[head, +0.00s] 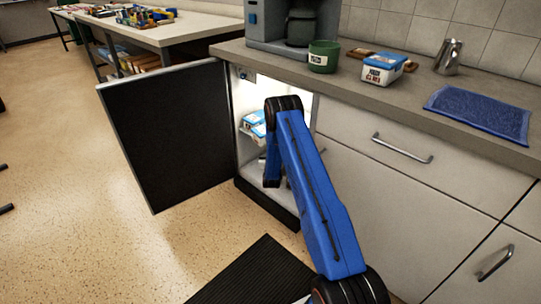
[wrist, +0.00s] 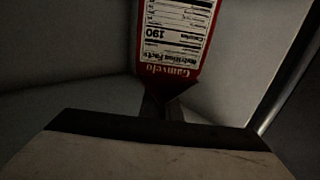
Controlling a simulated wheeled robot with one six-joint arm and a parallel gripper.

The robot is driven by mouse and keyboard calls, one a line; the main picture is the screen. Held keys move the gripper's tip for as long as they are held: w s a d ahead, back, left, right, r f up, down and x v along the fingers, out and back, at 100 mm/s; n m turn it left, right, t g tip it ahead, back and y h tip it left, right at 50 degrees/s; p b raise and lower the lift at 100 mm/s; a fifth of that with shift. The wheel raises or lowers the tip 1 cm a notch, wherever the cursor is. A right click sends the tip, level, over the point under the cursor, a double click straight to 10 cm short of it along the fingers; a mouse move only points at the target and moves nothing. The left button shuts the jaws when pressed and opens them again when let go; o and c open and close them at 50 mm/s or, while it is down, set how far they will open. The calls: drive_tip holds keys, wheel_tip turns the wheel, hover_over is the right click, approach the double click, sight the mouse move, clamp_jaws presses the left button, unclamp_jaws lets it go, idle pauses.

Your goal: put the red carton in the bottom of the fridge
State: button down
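The red carton (wrist: 176,72) shows at the top middle of the wrist view, its white nutrition label and brand name upside down in the picture. Its near end tapers toward the dark fingers of my gripper (wrist: 165,106), which appear closed on that end; the contact is dim and partly hidden. In the head view the open fridge (head: 238,135) stands under the counter, and my blue arm reaches into it. There my gripper and the carton are hidden by the arm. The fridge's pale inner walls surround the carton in the wrist view.
The fridge door (head: 170,135) stands wide open to the left. A blue-and-white tub (head: 256,122) sits on a shelf inside.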

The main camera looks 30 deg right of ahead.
drive_tip(key=shift+w+d+f, duration=0.1)
drive_tip(key=shift+w+f, duration=0.1)
drive_tip(key=shift+f, duration=0.65)
drive_tip(key=shift+w+d+f, duration=0.1)
drive_tip(key=shift+w+f, duration=0.05)
drive_tip(key=shift+f, duration=0.7)
drive_tip(key=c, duration=2)
unclamp_jaws()
drive_tip(key=shift+f, duration=0.15)
drive_tip(key=v, duration=1.2)
drive_tip(key=shift+s+a, duration=0.1)
drive_tip(key=shift+a, duration=0.05)
